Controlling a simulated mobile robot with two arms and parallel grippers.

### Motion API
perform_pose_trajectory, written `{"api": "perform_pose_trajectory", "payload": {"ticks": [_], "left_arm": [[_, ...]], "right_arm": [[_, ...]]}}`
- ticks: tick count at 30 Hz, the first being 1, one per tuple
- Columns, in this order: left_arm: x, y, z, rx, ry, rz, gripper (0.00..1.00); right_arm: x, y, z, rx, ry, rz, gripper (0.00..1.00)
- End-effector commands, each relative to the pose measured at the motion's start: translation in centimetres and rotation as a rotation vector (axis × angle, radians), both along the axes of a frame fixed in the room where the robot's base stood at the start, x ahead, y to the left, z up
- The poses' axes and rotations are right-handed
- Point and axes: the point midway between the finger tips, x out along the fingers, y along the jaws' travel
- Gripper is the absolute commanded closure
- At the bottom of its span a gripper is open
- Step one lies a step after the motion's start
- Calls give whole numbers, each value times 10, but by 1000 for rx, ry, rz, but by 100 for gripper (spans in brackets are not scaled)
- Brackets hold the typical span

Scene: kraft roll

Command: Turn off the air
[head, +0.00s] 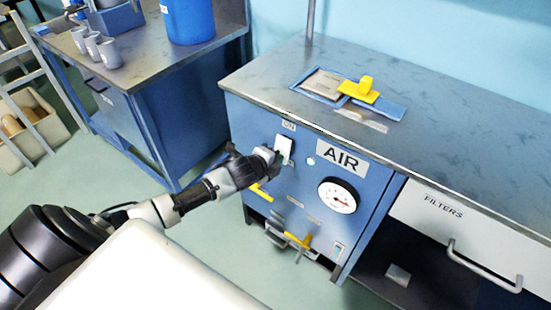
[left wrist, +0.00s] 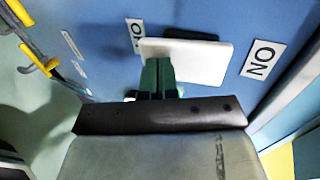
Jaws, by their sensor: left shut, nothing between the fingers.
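A white switch plate (head: 284,148) is on the blue front panel of the AIR cabinet (head: 246,125), below a small ON label (head: 289,126). The AIR label (head: 341,157) and a round gauge (head: 337,196) are to its right. My left gripper (head: 277,157) is shut and empty, right at the plate. In the left wrist view, its green fingertips (left wrist: 158,64) overlap the left part of the white plate (left wrist: 200,60); I cannot tell whether they press on it. An upside-down ON label (left wrist: 262,58) shows beside the plate there. My right gripper is not in view.
Yellow levers (head: 303,247) are low on the panel. A yellow-handled item (head: 360,90) lies on the cabinet top. A FILTERS drawer (head: 470,235) is at the right. Another bench with a blue container (head: 188,20) and grey cups (head: 110,53) stands at the back left.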

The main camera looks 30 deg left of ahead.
Motion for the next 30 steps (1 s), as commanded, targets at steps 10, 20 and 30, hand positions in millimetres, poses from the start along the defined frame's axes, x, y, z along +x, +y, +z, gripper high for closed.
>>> {"api": "perform_pose_trajectory", "payload": {"ticks": [10,20,30], "left_arm": [[6,0,-3,-6,-73,0,100],[6,0,3,-5,-73,1,100],[8,0,18,-7,-79,1,100]], "right_arm": [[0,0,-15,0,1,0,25],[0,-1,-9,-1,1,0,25],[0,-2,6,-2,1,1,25]]}}
